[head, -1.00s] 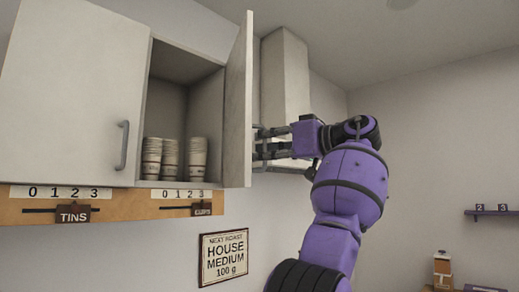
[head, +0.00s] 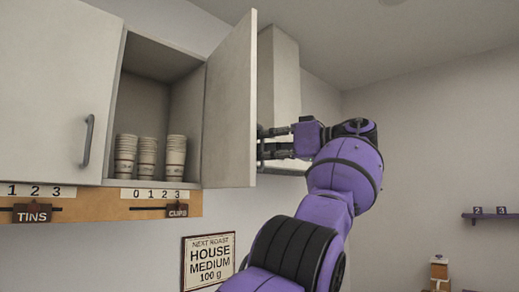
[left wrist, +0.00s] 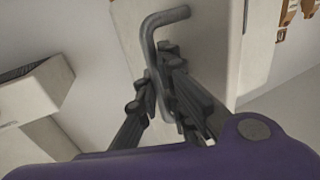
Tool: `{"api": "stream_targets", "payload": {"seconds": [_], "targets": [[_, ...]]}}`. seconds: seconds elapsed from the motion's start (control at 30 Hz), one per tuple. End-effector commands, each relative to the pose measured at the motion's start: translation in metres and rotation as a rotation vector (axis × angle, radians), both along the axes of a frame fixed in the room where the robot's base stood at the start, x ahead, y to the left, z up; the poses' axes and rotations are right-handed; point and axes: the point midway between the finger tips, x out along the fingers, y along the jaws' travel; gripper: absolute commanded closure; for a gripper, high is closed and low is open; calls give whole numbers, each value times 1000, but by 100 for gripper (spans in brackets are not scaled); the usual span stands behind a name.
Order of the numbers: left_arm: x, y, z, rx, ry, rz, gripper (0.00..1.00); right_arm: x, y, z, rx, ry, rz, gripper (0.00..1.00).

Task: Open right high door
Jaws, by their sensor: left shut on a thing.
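The right high door (head: 232,105) is a pale panel of the wall cupboard. It stands well open, swung out to the right, with its inner face showing in the head view. My left gripper (head: 264,143) is at the door's outer side, near its free edge. In the left wrist view my left gripper (left wrist: 168,85) is shut on the grey bar handle (left wrist: 155,32) of the door (left wrist: 205,45). The handle is hidden behind the door in the head view. My right gripper is not in view.
Stacked paper cups (head: 147,157) stand inside the open compartment (head: 145,95). The left door (head: 45,90) is shut. A labelled rail (head: 100,205) runs below. A pale column (head: 278,75) stands close behind the door and gripper. A sign (head: 208,260) hangs below.

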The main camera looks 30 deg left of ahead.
Motion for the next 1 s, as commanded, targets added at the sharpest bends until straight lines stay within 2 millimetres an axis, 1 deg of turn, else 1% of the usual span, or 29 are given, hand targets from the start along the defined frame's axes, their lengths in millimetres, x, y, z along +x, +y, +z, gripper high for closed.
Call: {"api": "stream_targets", "payload": {"seconds": [0.03, 0.67, 0.7, 0.8, 0.83, 1.0], "targets": [[3, -3, -4, -3, 11, -3, 100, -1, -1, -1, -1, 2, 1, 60], [3, -3, -4, -4, 12, -4, 100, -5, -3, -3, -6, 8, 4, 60], [3, -3, -4, -4, 12, -4, 88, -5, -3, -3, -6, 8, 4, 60], [3, -2, -4, -2, 10, -4, 75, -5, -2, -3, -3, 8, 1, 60], [3, -2, -3, -2, 9, -3, 72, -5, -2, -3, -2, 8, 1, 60], [2, -1, -2, -2, 6, -2, 72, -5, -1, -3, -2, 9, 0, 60]]}}
